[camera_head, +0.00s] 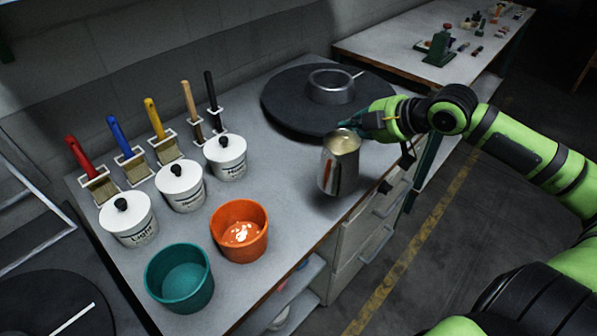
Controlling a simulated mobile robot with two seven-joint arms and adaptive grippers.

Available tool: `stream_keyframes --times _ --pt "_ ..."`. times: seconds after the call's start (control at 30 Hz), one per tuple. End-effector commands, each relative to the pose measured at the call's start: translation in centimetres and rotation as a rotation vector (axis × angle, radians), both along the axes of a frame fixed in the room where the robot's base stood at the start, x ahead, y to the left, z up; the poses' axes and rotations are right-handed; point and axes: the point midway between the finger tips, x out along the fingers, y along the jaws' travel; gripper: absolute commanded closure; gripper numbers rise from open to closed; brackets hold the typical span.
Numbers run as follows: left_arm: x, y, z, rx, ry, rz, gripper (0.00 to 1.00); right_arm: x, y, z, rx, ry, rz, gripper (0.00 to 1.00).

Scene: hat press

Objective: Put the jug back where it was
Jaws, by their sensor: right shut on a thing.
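The metal jug (338,172) is upright at the right part of the grey workbench, with a pale, creamy content visible at its mouth. My right gripper (362,127) is shut on the jug from its right side, near the rim and handle; the fingertips are partly hidden. Whether the jug's base touches the bench or hangs just above it, I cannot tell. My left gripper is not in view.
A black round disc (285,108) with a metal ring (331,86) lies behind the jug. An orange bowl (239,231) with white splashes, a teal bowl (180,279), several white lidded canisters (180,186) and several brushes stand left. Bare bench (283,190) lies between.

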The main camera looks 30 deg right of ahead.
Motion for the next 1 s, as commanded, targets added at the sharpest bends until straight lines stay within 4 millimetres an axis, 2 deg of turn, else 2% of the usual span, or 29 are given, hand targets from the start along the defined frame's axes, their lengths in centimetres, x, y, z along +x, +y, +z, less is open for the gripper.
stream_keyframes --times 0.27,0.57,0.8,1.0 --pt "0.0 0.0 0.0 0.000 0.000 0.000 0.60 1.8 0.8 -0.8 -0.002 -0.007 -0.004 1.00" --pt "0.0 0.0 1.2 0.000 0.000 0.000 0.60 4.0 2.3 -2.0 0.004 -0.009 -0.001 1.00" --pt "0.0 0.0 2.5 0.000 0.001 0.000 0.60 7.7 4.3 -4.7 0.007 -0.005 -0.004 1.00" --pt "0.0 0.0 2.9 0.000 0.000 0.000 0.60 9.6 5.3 -6.2 0.001 -0.004 -0.004 1.00"
